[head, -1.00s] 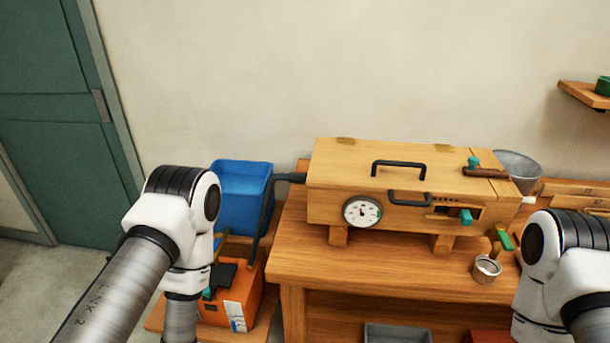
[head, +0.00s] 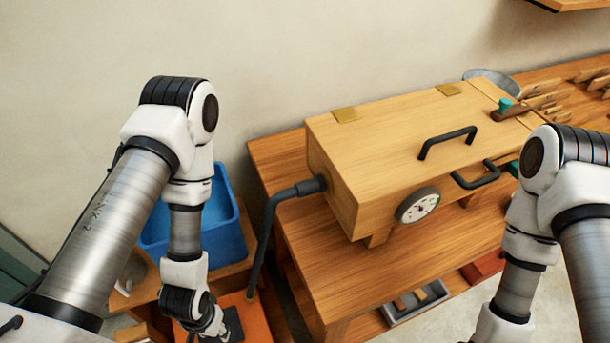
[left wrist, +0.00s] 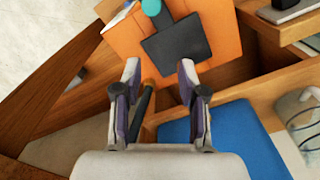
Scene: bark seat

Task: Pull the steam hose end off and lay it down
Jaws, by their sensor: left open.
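The dark steam hose (head: 262,235) rises from beside the orange steamer (head: 262,319) and bends to its end (head: 312,186), which is fitted into the left end of the wooden steam box (head: 345,190). My left gripper (head: 217,328) points down by the orange steamer, well below and left of the hose end. In the left wrist view my left gripper (left wrist: 158,68) is open and empty. The dark hose (left wrist: 143,108) with a brass-coloured fitting shows between its fingers, lower down. My right arm shows at the right, but its gripper is out of the picture.
The steam box, with a dial (head: 417,205) and black handles, stands on a wooden bench (head: 300,250). A blue bin (head: 226,238) stands behind my left arm. A grey tray (head: 418,300) lies below the bench. Bare bench top lies left of the box.

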